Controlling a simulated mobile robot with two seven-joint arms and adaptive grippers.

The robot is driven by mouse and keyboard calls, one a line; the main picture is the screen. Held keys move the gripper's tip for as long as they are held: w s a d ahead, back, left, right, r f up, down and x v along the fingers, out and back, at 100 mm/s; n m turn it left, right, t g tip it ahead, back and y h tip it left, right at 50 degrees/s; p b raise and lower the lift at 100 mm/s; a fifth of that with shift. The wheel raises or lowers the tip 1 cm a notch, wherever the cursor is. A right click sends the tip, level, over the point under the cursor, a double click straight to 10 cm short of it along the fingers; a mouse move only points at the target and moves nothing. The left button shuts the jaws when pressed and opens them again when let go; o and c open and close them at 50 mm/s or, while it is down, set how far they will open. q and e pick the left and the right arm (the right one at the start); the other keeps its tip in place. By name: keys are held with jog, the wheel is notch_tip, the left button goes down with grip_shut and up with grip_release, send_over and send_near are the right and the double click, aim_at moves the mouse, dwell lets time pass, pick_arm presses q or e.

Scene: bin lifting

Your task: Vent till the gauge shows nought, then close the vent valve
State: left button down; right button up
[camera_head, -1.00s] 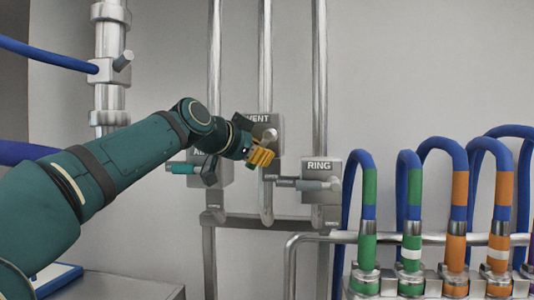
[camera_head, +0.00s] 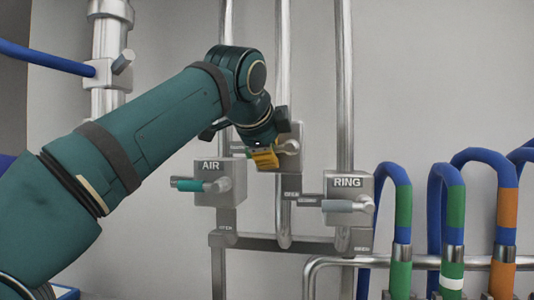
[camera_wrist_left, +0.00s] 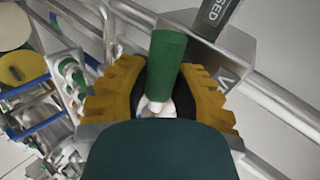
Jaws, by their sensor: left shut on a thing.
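The vent valve (camera_head: 290,147) is a grey block on the middle pipe, partly hidden behind my left gripper (camera_head: 264,158). Its VENT label is covered in the head view. The gripper's yellow fingers are just left of the valve's pivot. In the left wrist view, the yellow fingers are shut on the valve's green handle (camera_wrist_left: 167,62). A dark plate (camera_wrist_left: 214,14) ending in "SED" and a letter V on the block show beside it. No gauge is in view. My right gripper is not in view.
The AIR valve (camera_head: 229,181), with a teal handle, stands below left of my gripper. The RING valve (camera_head: 350,196), with a grey handle, is to the right. Banded blue hoses (camera_head: 398,178) stand at lower right. The wall at upper right is clear.

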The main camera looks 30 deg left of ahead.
pick_arm(q)
jog(key=shift+r+m+y, duration=0.4)
jog(key=shift+y, duration=0.1)
dwell(0.3)
jog(key=c, duration=0.8)
grip_release()
jog(key=shift+s, duration=0.1)
jog(key=shift+o, duration=0.2)
jog(key=v, duration=1.2)
jog(key=shift+r, duration=0.15)
